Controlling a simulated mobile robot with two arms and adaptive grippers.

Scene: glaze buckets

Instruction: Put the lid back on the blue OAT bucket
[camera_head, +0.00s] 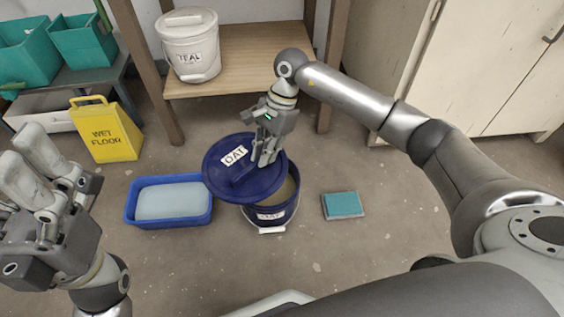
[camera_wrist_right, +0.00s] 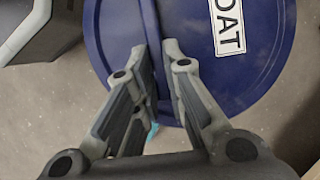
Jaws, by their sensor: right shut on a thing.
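The blue lid (camera_head: 217,177), with a white OAT label, is in my right gripper (camera_head: 264,160). In the right wrist view, the fingers (camera_wrist_right: 160,50) are shut on the raised grip across the lid (camera_wrist_right: 262,85). The blue OAT bucket (camera_head: 262,222) stands upright on the floor under the lid. The lid overhangs the bucket to the left and back, and part of the opening shows at the right. I cannot tell whether lid and rim touch. My left gripper (camera_head: 22,150) is at the left edge, apart from everything, its fingers apart and empty.
A blue tub (camera_head: 133,212) with pale contents stands left of the bucket, and a teal-topped block (camera_head: 342,205) lies right of it. A white TEAL bucket (camera_head: 190,50) stands on the wooden shelf (camera_head: 245,60) behind. A yellow wet-floor sign (camera_head: 105,130) stands back left.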

